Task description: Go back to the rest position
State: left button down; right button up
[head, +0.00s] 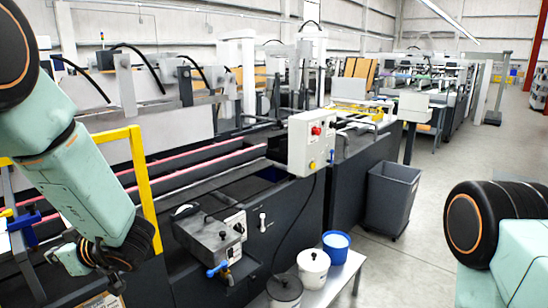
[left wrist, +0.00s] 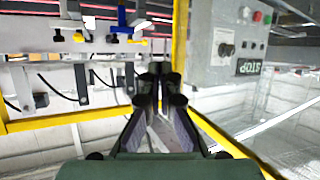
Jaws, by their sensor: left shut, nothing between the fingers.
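My left arm comes in from the upper left of the head view and bends down at a black joint by the yellow frame. My left gripper (left wrist: 160,75) shows in the left wrist view with its two dark fingers together and nothing between them. In the head view its fingertips cannot be made out. My right arm shows only in part at the lower right of the head view, and its gripper is out of view.
A yellow frame (head: 142,170) stands close to my left arm. The folder gluer's grey control box (head: 308,142) has a red button. A glue unit (head: 210,235), white bucket (head: 313,268), blue bucket (head: 337,243) and grey bin (head: 392,195) stand ahead. Floor at right is clear.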

pick_arm(q)
jog(key=s+d+f+m+t+h+b, duration=0.15)
jog(key=d+f+m+h+b, duration=0.3)
jog(key=f, duration=0.75)
jog(key=s+d+f+m+t+h+b, duration=0.1)
jog(key=d+f+m+t+h+b, duration=0.2)
jog(key=d+f+m, duration=0.65)
jog(key=s+d+f+g+h+b, duration=0.2)
jog(key=s+f+b, duration=0.1)
jog(key=s+f, duration=0.6)
jog(key=s+d+f+m+g+h+b, duration=0.1)
jog(key=s+d+f+g+b, duration=0.1)
jog(key=s+f, duration=0.6)
jog(key=s+d+f+g+h+b, duration=0.2)
jog(key=s+f+b, duration=0.3)
jog(key=s+f, duration=0.4)
jog(key=shift+s+d+f+g+h+b, duration=0.25)
jog(key=shift+s+f+g+h+b, duration=0.1)
jog(key=shift+s+g, duration=0.4)
jog(key=shift+w, duration=0.1)
jog(key=shift+f, duration=0.1)
